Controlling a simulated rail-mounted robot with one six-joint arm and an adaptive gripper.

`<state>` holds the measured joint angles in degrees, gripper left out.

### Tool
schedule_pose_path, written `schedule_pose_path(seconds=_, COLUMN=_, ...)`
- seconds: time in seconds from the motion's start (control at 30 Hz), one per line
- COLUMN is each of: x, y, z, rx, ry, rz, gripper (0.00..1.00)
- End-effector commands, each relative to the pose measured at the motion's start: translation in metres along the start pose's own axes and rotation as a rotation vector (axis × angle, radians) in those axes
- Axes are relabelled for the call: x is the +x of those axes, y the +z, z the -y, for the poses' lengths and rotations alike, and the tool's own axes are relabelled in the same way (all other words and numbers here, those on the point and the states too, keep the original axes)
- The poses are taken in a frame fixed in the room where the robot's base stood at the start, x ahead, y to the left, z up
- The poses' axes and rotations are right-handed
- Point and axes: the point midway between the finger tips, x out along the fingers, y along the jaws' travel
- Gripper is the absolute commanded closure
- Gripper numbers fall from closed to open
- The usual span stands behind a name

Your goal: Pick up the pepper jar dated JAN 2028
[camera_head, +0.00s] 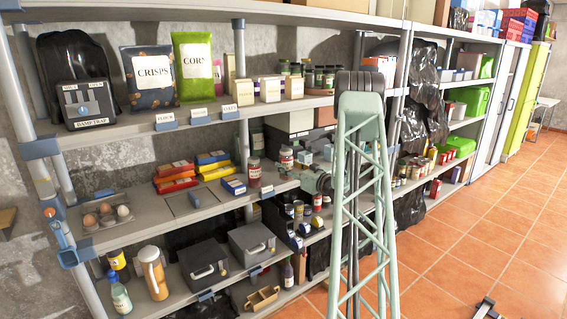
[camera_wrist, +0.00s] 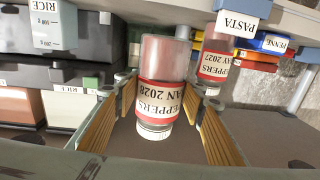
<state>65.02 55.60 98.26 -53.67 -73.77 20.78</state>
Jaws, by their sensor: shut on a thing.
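The pepper jar dated JAN 2028 (camera_wrist: 160,95) is a clear jar with a red-edged white label and a white cap. Its label reads upside down in the wrist view. My gripper (camera_wrist: 165,92) is shut on it, with one finger on each side. In the head view the jar (camera_head: 286,160) shows at the left of my gripper (camera_head: 306,174), by the middle shelf; whether it touches the shelf is unclear. A second pepper jar (camera_wrist: 214,68), its label ending in 2027, is behind to the right, apart from my fingers. It also stands on the middle shelf in the head view (camera_head: 254,172).
Pasta boxes (camera_head: 212,165) lie left of the jars. Rice boxes (camera_wrist: 52,22) are at the left of the wrist view. The upper shelf (camera_head: 190,118) runs close above. Cans and small jars (camera_head: 302,212) stand on the shelf below.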

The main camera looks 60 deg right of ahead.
Motion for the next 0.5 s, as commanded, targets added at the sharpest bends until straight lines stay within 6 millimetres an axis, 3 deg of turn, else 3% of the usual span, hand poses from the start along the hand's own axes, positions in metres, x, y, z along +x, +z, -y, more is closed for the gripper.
schedule_pose_path(seconds=0.2, x=-0.031, y=-0.005, z=0.016, rx=0.001, ry=0.000, rz=-0.001, gripper=0.82)
schedule_pose_path(seconds=0.5, x=-0.057, y=-0.008, z=0.028, rx=0.000, ry=0.000, rz=-0.002, gripper=0.82)
